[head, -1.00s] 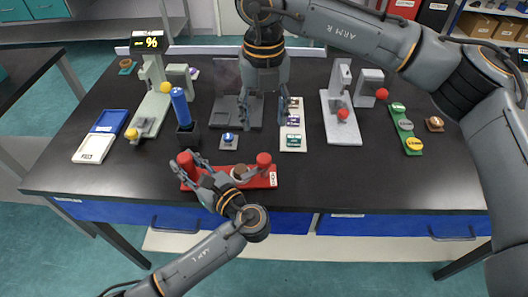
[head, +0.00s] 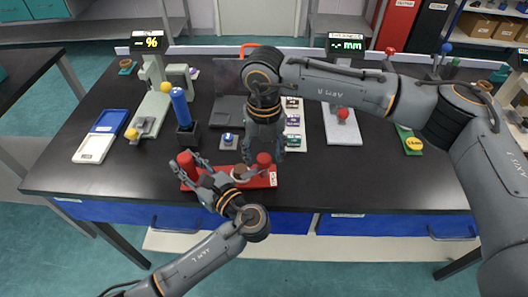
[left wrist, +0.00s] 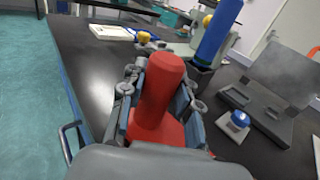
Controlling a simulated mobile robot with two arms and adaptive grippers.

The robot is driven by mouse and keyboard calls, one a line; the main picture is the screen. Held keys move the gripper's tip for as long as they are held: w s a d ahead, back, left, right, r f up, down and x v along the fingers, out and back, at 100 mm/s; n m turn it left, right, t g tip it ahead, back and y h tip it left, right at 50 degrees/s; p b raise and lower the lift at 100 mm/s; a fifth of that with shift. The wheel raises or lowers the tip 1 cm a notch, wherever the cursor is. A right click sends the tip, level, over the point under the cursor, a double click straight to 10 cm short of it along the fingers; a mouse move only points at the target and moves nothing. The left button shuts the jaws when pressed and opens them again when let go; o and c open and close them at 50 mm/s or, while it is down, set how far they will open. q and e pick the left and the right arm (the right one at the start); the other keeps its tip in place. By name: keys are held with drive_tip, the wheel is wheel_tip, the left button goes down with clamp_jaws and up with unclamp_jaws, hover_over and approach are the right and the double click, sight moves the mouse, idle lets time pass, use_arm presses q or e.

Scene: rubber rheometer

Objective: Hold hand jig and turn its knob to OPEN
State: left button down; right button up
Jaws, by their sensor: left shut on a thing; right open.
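My right gripper (head: 263,156) is open and points down over the right part of the jig. Its fingers are on either side of the right red post (head: 264,161) in the picture; I cannot tell whether they touch it.
A blue cylinder (head: 180,105) in a dark holder and a blue-knobbed block (head: 228,139) stand behind the jig. A blue and white tray (head: 101,136) lies at left. A gauge with red balls (head: 342,114) stands at right. The table's front right is clear.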

drive_tip(key=c, duration=1.2)
drive_tip(key=shift+o, duration=0.2)
drive_tip(key=n, duration=1.1)
drive_tip(key=shift+n, duration=0.4)
drive_tip(key=o, duration=1.2)
drive_tip(key=shift+c, duration=0.2)
